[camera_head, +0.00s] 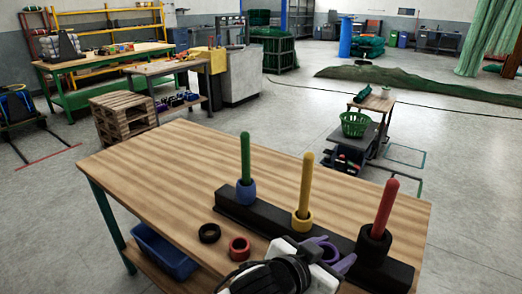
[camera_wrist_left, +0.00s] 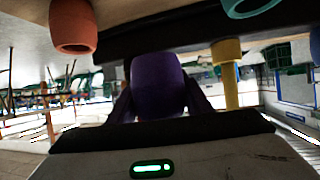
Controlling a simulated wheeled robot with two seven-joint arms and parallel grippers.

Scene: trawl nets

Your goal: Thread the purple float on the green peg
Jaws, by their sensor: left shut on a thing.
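My left gripper (camera_head: 330,254) is shut on the purple float (camera_head: 326,248), low above the table in front of the black peg bar. In the left wrist view the purple float (camera_wrist_left: 158,84) sits between the two fingers. The green peg (camera_head: 245,158) stands upright at the left end of the bar (camera_head: 270,214), with a blue float (camera_head: 246,192) around its base. The gripper is to the right of this peg and well below its tip. My right gripper is not in view.
The yellow peg (camera_head: 307,180) carries a yellow float (camera_head: 302,220), and the red peg (camera_head: 386,205) carries a black float (camera_head: 373,244). A loose black float (camera_head: 209,233) and red float (camera_head: 239,249) lie on the wooden table (camera_head: 150,170). The table's left part is clear.

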